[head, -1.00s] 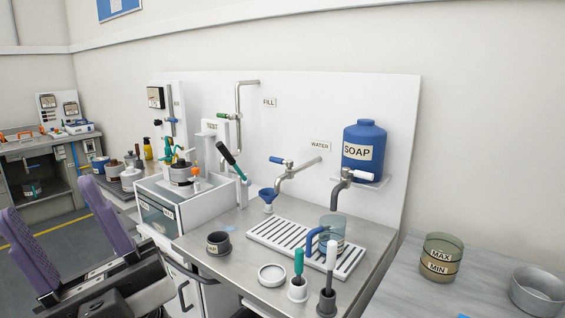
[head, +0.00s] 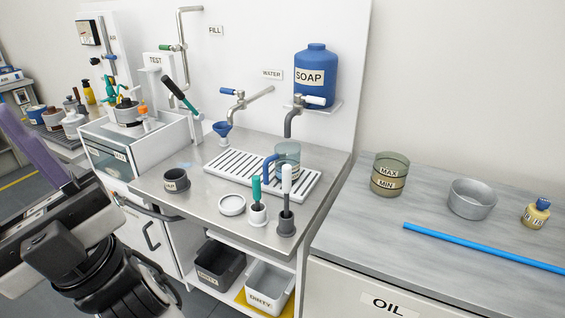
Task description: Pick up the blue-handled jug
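The blue-handled jug (head: 288,153) is a clear, bluish see-through cup. It stands upright on the slotted white drip tray (head: 225,168), below the soap tap, with its blue handle (head: 267,168) towards the left. The white-handled brush partly covers its front. My gripper (head: 8,118) is at the left edge, far from the jug. One purple finger shows and nothing is seen held; the other finger is cut off by the frame, but the two stood apart one second ago.
A blue soap tank (head: 315,75) and its tap (head: 292,120) are above the jug. A green brush (head: 257,195) and a white brush (head: 287,185) stand upright in holders in front. A blue funnel (head: 222,128) is to the left. A MAX/MIN beaker (head: 389,174) stands on the right counter.

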